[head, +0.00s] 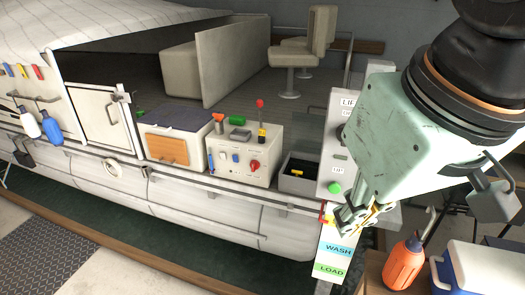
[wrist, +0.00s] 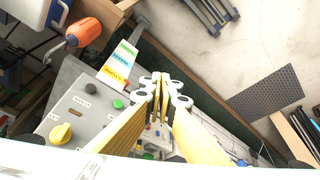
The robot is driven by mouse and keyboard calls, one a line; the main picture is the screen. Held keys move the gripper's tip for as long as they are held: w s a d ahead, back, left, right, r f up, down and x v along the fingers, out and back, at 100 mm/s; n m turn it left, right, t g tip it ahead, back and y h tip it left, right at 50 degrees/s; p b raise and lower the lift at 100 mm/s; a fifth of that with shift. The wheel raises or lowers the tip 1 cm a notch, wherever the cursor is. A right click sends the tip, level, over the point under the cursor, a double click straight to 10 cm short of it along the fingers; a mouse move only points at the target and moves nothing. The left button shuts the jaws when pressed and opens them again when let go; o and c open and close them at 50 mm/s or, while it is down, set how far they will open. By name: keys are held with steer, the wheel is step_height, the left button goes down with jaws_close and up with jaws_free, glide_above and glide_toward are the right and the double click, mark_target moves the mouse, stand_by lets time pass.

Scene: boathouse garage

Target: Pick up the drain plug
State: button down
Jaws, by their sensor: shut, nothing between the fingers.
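My gripper (head: 350,222) hangs at the right of the boat, near the corner of the grey control box (head: 340,160). Its fingers are together with nothing between them; the wrist view also shows it shut (wrist: 160,98). I cannot tell for certain which thing is the drain plug. A small yellow and black object (head: 297,173) lies in an open grey bin (head: 298,185), left of my gripper and apart from it. Small orange (head: 218,118) and green (head: 237,119) pieces sit on the cream console (head: 245,165).
A WASH/LOAD sign (head: 335,252) hangs below my gripper. An orange bottle (head: 403,262) and a blue and white cooler (head: 470,268) stand at the lower right. A red-topped lever (head: 260,104) rises from the console. Bare floor (head: 95,265) shows at the lower left.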

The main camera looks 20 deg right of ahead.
steer(key=c, duration=3.4)
jaws_free()
steer(key=o, duration=0.8)
steer(key=shift+w, duration=0.1)
